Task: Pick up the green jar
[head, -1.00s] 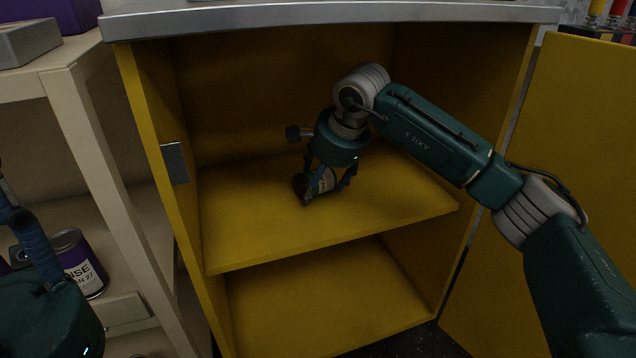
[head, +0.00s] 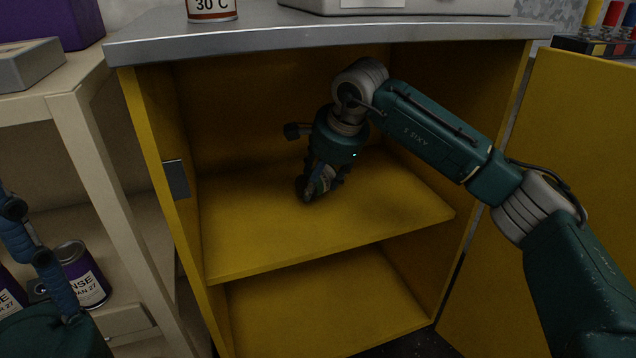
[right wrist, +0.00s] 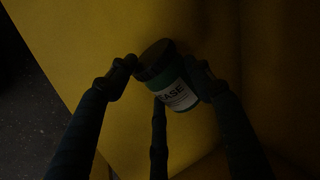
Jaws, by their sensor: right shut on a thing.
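The green jar (right wrist: 178,96) has a dark lid and a white label with partly readable lettering. In the right wrist view it is tilted between the fingers of my right gripper (right wrist: 163,75), which is shut on it. In the head view the right gripper (head: 321,184) is inside the yellow cabinet, low over its upper shelf, and its fingers hide most of the jar. I cannot tell whether the jar still touches the shelf. My left gripper (head: 32,245) shows only partly at the lower left edge, and its opening is unclear.
The yellow cabinet's shelf (head: 255,245) is otherwise bare, with an empty space below. Its open door (head: 560,170) stands at the right. A grey top (head: 330,35) overhangs the opening. At left, a pale rack (head: 105,150) holds purple cans (head: 85,280) near my left gripper.

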